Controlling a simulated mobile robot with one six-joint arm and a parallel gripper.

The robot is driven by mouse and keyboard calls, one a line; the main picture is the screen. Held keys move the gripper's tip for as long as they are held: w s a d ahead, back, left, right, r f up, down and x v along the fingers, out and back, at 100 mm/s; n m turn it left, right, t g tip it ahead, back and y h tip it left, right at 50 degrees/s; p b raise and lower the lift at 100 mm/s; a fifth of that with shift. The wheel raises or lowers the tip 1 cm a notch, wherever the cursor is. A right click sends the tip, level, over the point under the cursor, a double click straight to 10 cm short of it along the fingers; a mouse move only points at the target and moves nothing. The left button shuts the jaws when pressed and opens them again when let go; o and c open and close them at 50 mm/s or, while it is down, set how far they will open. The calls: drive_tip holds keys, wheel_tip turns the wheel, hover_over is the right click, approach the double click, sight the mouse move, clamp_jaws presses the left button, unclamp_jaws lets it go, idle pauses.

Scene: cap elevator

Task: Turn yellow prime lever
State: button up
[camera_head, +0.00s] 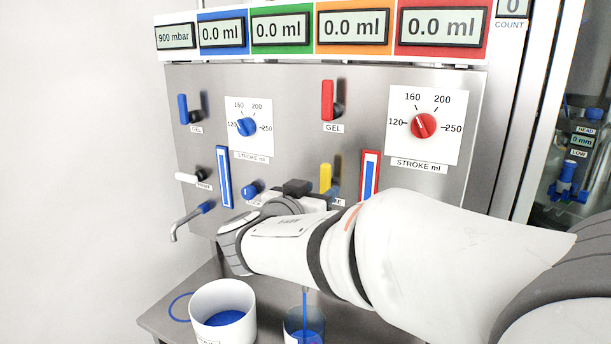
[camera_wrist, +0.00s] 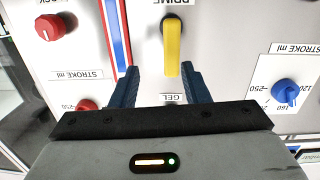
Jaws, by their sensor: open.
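The yellow prime lever (camera_head: 325,177) sits on the lower middle of the steel panel, partly hidden by my arm in the head view. In the wrist view the yellow lever (camera_wrist: 173,46) stands near the top centre, beside an upside-down PRIME label. My gripper (camera_wrist: 160,68) is open and empty. Its two dark fingers point at the panel on either side of the lever's line, with the lever's near end around the gap between the tips. I cannot tell whether either finger touches it. In the head view the fingers are hidden.
A red-and-blue strip (camera_wrist: 116,33) and a red knob (camera_wrist: 56,26) are left of the lever in the wrist view. A blue stroke knob (camera_wrist: 286,93) is to the right. In the head view, a white cup (camera_head: 222,298) stands below the panel, left of my arm.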

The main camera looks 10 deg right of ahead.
sight(324, 174)
drive_tip(key=shift+t, duration=0.4)
drive_tip(key=x, duration=0.2)
drive_tip(key=p+x, duration=0.1)
drive_tip(key=x, duration=0.2)
drive_tip(key=a+r+p+x, duration=0.1)
drive_tip(key=x, duration=0.1)
drive_tip(key=shift+w+d, duration=0.1)
drive_tip(key=shift+w, duration=0.6)
